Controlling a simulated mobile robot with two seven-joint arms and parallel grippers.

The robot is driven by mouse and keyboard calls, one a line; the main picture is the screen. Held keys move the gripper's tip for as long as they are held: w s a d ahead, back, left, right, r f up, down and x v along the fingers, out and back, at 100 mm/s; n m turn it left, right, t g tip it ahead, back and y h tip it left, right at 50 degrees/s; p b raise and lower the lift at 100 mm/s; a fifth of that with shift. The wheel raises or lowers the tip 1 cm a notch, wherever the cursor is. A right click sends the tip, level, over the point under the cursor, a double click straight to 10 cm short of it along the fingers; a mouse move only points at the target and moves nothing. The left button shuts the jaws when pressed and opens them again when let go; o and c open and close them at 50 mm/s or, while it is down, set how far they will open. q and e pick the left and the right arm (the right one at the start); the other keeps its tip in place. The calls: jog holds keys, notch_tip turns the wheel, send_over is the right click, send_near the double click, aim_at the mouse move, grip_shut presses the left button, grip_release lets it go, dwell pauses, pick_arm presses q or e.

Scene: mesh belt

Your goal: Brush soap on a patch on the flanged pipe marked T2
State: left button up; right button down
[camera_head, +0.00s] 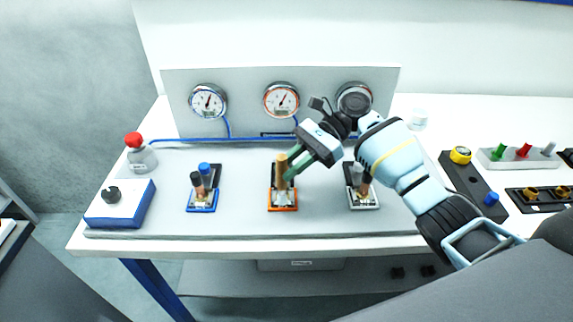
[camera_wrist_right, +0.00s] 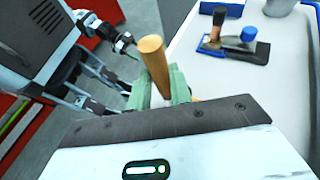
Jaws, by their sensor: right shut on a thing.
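My right gripper (camera_head: 288,164) is shut on a light-brown wooden cylinder (camera_head: 282,170), held upright over the orange-edged stand (camera_head: 284,208) in the middle of the bench. The cylinder's lower end meets pale and metallic parts on the stand; I cannot tell whether it is lifted clear. In the right wrist view the cylinder (camera_wrist_right: 154,60) rises between the green fingers. I cannot make out a T2 mark or say which thing is the flanged pipe. A black part with a greenish tip in the right wrist view may be my left gripper (camera_wrist_right: 126,46); its jaws are unclear.
A blue-edged stand (camera_head: 203,208) is to the left and a grey-edged stand (camera_head: 364,205) to the right. Gauges line the back panel (camera_head: 330,82). A blue box (camera_head: 120,204) and a red-topped button (camera_head: 136,142) are far left. A black tray (camera_head: 540,207) is far right.

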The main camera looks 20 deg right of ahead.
jog(key=shift+d, duration=0.2)
jog(key=shift+s+d, duration=0.2)
jog(key=shift+d, duration=0.25)
jog(key=shift+a, duration=0.15)
jog(key=shift+w+a, duration=0.2)
jog(key=shift+a, duration=0.25)
jog(key=shift+a, duration=0.15)
jog(key=shift+w+a, duration=0.2)
jog(key=shift+a, duration=0.25)
jog(key=shift+s+d, duration=0.1)
jog(key=shift+d, duration=0.05)
jog(key=shift+s+d, duration=0.1)
jog(key=shift+d, duration=0.35)
jog(key=shift+s, duration=0.15)
